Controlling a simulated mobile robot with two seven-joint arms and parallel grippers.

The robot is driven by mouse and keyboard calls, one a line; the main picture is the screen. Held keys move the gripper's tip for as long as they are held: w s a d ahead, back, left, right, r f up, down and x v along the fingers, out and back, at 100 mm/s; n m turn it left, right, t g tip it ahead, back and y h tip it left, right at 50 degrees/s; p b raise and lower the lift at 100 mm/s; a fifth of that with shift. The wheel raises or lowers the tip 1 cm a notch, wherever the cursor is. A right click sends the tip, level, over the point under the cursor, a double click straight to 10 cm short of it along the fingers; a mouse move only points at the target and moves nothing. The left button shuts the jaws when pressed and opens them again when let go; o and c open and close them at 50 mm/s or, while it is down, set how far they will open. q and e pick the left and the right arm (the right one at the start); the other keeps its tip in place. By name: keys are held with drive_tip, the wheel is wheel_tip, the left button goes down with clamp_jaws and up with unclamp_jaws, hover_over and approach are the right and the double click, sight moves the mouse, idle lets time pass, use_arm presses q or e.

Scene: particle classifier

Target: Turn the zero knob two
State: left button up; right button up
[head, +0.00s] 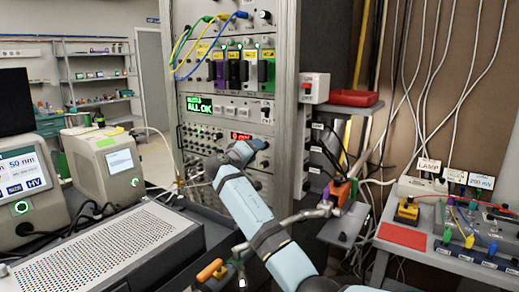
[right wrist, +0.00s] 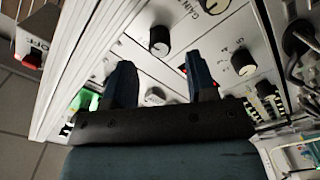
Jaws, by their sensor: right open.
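My right gripper (head: 243,152) is at the instrument rack, close to a panel with a red display (head: 241,136). In the right wrist view my right gripper (right wrist: 161,72) is open, its two dark fingers apart and pointing at the panel, with nothing between the tips. A black knob with a pale face (right wrist: 159,40) lies just beyond the fingertips. Another knob (right wrist: 243,62) is right of the right finger, and a lower knob (right wrist: 153,97) shows between the fingers, partly hidden by the gripper body. I cannot read which knob is marked zero. My left gripper is not in view.
The rack (head: 284,110) carries cables and a green display (head: 199,104) above. A grey perforated box (head: 110,245) stands at lower left beside a beige instrument (head: 104,165).

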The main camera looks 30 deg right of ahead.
drive_tip(key=v, duration=1)
